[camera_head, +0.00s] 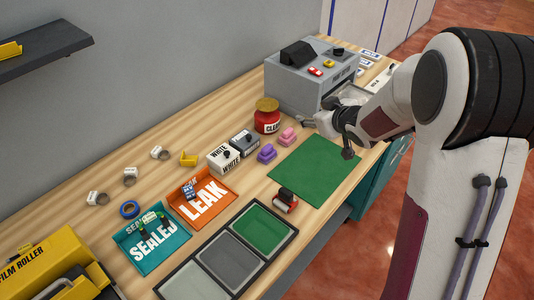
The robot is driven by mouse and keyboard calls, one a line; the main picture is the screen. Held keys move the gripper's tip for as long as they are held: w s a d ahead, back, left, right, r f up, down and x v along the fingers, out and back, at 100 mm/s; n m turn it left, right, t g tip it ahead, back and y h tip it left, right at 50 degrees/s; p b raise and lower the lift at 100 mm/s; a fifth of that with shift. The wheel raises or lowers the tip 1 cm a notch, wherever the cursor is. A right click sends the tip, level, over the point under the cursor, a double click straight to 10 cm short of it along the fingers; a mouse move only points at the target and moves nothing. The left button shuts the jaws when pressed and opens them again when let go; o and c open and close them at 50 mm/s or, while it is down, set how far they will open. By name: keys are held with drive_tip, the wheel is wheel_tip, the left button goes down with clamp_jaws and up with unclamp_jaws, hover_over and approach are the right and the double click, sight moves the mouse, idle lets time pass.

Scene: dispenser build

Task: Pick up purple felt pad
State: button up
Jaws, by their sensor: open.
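The purple felt pad (266,153) appears to be the small purple block on the wooden table, left of the green mat and just in front of the white and dark boxes. It looks blocky, with a raised upper part. My gripper (326,138) is open and empty, its fingers spread above the far part of the green mat. It is to the right of the purple pad and apart from it. The arm comes in from the right. Nothing hides the purple pad.
A similar pink block (287,137) sits between the purple pad and my gripper. A red jar (267,116), a white box (224,159) and a dark box (244,142) stand behind. A red-and-black item (285,201) lies in front. The green mat (315,172) is clear.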

drive_tip(key=w+a+f+n+y, duration=0.2)
drive_tip(key=a+f+y, duration=0.15)
drive_tip(key=f, duration=0.35)
drive_tip(key=g+y, duration=0.2)
drive_tip(key=y, duration=0.1)
approach(268, 147)
drive_tip(key=w, duration=0.1)
drive_tip(key=w+a, duration=0.1)
drive_tip(key=shift+w+a+f+n, duration=0.2)
drive_tip(key=shift+w+f+n, duration=0.1)
drive_tip(key=shift+w, duration=0.1)
drive_tip(key=shift+s+a+f+y, duration=0.25)
drive_tip(key=shift+a+f, duration=0.1)
drive_tip(key=shift+f, duration=0.15)
drive_tip(key=shift+x, duration=1.35)
